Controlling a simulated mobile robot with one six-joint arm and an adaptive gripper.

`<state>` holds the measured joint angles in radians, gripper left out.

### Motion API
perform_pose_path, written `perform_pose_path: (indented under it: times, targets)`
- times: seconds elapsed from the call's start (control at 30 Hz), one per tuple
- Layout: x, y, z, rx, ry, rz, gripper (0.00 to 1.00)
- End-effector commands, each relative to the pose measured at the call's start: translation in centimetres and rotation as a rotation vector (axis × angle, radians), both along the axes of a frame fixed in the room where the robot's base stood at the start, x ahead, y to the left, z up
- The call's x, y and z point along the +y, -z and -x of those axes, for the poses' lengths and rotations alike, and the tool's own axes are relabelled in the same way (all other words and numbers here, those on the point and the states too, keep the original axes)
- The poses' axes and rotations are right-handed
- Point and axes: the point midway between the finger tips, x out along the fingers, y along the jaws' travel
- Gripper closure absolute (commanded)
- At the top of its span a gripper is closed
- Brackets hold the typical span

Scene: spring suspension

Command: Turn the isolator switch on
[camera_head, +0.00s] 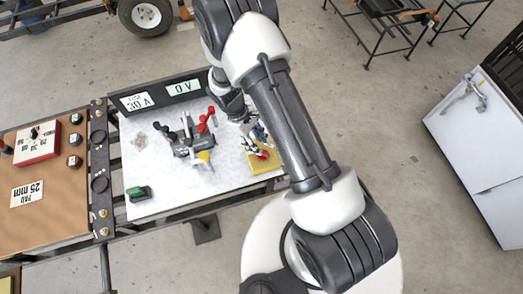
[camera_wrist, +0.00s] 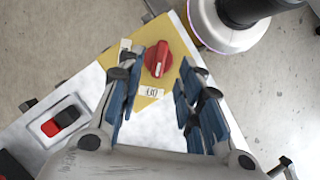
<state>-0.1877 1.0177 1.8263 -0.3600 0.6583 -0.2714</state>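The isolator switch is a red rotary knob (camera_wrist: 157,59) on a yellow plate (camera_wrist: 176,35), with a pale pointer line running roughly lengthwise in the wrist view. A small white label (camera_wrist: 152,92) sits below the knob; its marking is too small to read surely. My gripper (camera_wrist: 163,70) is open, with blue-padded fingers on either side of the knob. No finger visibly touches it, and the height gap cannot be told. In the head view, my gripper (camera_head: 256,143) is over the yellow plate (camera_head: 264,167) at the panel's right edge and partly hides the knob.
Displays reading 30 A (camera_head: 137,101) and 0 V (camera_head: 184,88) line the back. A green block (camera_head: 138,193) sits front left. A red-and-black rocker (camera_wrist: 60,121) shows in the wrist view.

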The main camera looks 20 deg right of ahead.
Motion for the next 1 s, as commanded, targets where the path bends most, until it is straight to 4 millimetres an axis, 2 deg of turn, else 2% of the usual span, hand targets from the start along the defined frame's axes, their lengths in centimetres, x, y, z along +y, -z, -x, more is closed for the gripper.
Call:
perform_pose_path:
  times: [0.03, 0.1, 0.23, 0.4, 0.67, 1.0]
  targets:
    - [-0.3, 1.2, 0.3, 0.003, 0.001, 0.0, 0.67]
    - [-0.6, 2.2, 0.7, 0.002, 0.0, -0.001, 0.67]
    - [-1.0, 3.6, 1.1, 0.001, 0.0, 0.0, 0.67]
    - [-1.2, 4.3, 1.3, 0.0, -0.001, -0.001, 0.67]
    - [-1.3, 4.3, 1.3, -0.001, 0.0, 0.0, 0.67]
    - [-1.3, 4.3, 1.3, -0.001, 0.0, 0.0, 0.89]
